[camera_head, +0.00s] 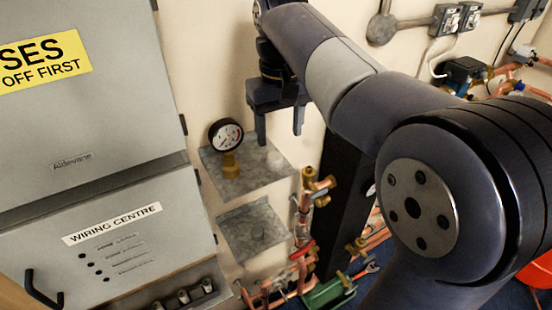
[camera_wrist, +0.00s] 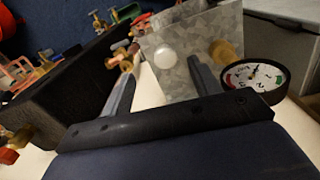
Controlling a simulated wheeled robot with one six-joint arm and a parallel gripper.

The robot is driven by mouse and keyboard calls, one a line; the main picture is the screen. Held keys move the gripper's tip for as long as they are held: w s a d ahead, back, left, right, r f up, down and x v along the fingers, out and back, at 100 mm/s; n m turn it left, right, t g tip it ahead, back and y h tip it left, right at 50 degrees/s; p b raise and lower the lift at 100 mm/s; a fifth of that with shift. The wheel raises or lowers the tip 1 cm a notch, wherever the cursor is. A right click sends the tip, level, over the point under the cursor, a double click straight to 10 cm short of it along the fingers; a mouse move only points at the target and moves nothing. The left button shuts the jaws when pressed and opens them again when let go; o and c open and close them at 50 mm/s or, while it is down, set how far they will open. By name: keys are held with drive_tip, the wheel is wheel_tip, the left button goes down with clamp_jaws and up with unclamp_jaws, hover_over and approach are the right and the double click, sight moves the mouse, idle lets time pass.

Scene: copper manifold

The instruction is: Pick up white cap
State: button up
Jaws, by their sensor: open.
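The white cap (camera_wrist: 166,57) shows in the wrist view as a small round white shape against a grey galvanized plate (camera_wrist: 208,28). My gripper (camera_wrist: 161,68) is open, with one finger on each side of the cap in that view. Nothing is between the fingers; how far the cap is from them I cannot tell. In the head view my gripper (camera_head: 279,132) points down above the right part of the upper metal shelf (camera_head: 270,168). I cannot make out the cap on that shelf there.
A round gauge (camera_head: 226,135) on a brass fitting (camera_head: 231,166) stands on the shelf, left of my gripper. A lower metal plate (camera_head: 236,238) carries a small grey round bump. Copper pipes with valves (camera_head: 305,205) and a dark upright box (camera_head: 343,190) are to the right; a grey cabinet (camera_head: 120,130) is left.

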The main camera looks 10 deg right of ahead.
sight(276, 158)
drive_tip(key=shift+w+a+f+p, duration=0.1)
drive_tip(key=shift+f+p, duration=0.05)
drive_tip(key=shift+f, duration=1.1)
drive_tip(key=shift+w+a+f+p, duration=0.15)
drive_tip(key=shift+f+p, duration=0.05)
drive_tip(key=shift+f, duration=1)
drive_tip(key=shift+w+a+f+p, duration=0.1)
drive_tip(key=shift+f+p, duration=0.05)
drive_tip(key=shift+f, duration=1.1)
drive_tip(key=shift+c, duration=0.3)
drive_tip(key=c, duration=1)
